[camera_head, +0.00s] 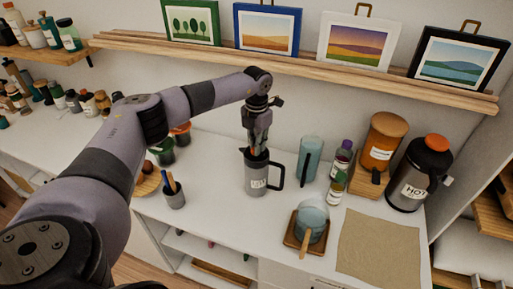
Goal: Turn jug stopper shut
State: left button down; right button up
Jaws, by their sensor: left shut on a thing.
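A grey jug (257,181) with a dark handle and a white label stands upright on the white counter. My left gripper (256,151) comes down from above onto the jug's top. It is shut on the jug stopper, which is mostly hidden by the fingers; a small orange-brown bit shows there. I cannot tell how far the stopper is turned. My right gripper does not show.
A teal cup (311,158), small bottles (338,180), an orange canister (381,146) and a dark jug with an orange lid (413,178) stand to the right. A teal pot (312,220) sits in front. A beige mat (380,245) lies bare at front right.

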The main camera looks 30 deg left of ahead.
pick_arm(q)
jog(key=m+b, duration=0.2)
jog(key=m, duration=0.1)
jog(key=shift+f+m, duration=0.15)
jog(key=shift+m, duration=0.25)
jog(key=m+b, duration=0.1)
jog(key=m, duration=0.2)
jog(key=shift+m+b, duration=0.3)
jog(key=shift+b, duration=0.05)
jog(key=m+b, duration=0.1)
jog(key=m, duration=0.2)
jog(key=shift+m, duration=0.3)
jog(key=shift+m+b, duration=0.5)
jog(key=shift+m, duration=1)
jog(key=shift+r, duration=0.2)
jog(key=c, duration=1.6)
grip_release()
